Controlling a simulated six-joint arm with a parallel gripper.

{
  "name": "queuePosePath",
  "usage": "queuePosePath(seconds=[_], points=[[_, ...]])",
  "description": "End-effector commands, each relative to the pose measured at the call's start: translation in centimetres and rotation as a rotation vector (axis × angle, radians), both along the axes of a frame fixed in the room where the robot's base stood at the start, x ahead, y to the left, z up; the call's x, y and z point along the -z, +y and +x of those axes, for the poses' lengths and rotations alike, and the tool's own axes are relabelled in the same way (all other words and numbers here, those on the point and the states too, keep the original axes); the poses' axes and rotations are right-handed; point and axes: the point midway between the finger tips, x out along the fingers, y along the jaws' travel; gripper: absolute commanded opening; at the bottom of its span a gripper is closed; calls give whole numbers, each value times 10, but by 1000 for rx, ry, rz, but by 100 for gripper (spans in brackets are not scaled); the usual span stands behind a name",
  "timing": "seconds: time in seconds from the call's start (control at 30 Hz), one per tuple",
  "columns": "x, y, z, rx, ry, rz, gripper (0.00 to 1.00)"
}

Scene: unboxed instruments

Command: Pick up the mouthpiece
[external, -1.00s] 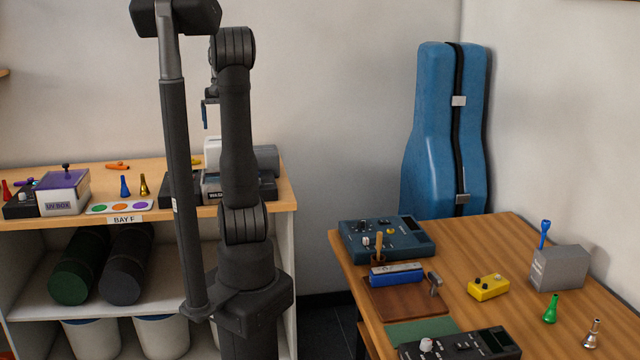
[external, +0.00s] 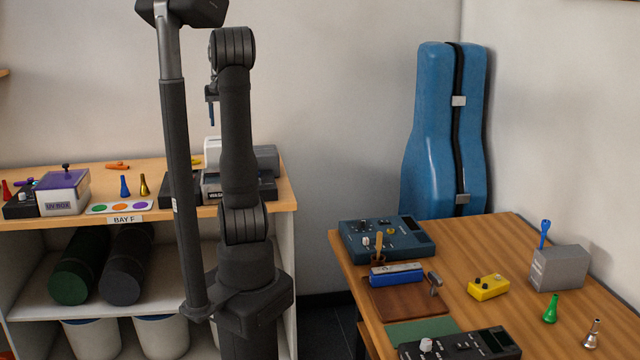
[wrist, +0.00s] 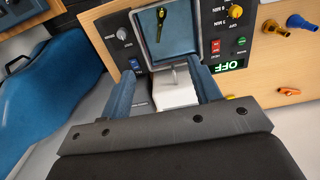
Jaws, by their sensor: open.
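Several mouthpieces are in view, and I cannot tell which one the task names. On the shelf top stand a blue mouthpiece (external: 125,187) and a gold mouthpiece (external: 144,185). On the table at right stand a green mouthpiece (external: 550,308) and a silver mouthpiece (external: 592,335). In the wrist view a slim yellow and dark piece (wrist: 161,22) shows inside the pale blue basin of a device; it may be a mouthpiece. My gripper (external: 211,115) is open and empty, high above the shelf's right end. Its blue fingers (wrist: 164,80) point toward the basin, apart from it.
The device (wrist: 112,38) has knobs, switches and an OFF sign (wrist: 228,66). A UV box (external: 64,192) and a palette (external: 111,208) are on the shelf. A blue instrument case (external: 440,140) stands against the wall. A grey box (external: 558,268) and yellow pedal (external: 488,287) sit on the table.

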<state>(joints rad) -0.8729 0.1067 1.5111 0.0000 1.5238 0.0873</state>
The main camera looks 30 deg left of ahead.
Motion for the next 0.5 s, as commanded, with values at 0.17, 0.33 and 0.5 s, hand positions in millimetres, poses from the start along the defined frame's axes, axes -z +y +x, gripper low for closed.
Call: queuePosePath(seconds=[0.17,0.33,0.5], points=[[0,0,0,0,0,0,35],[0,0,0,0,0,0,35],[10,4,7,46,43,-26,35]])
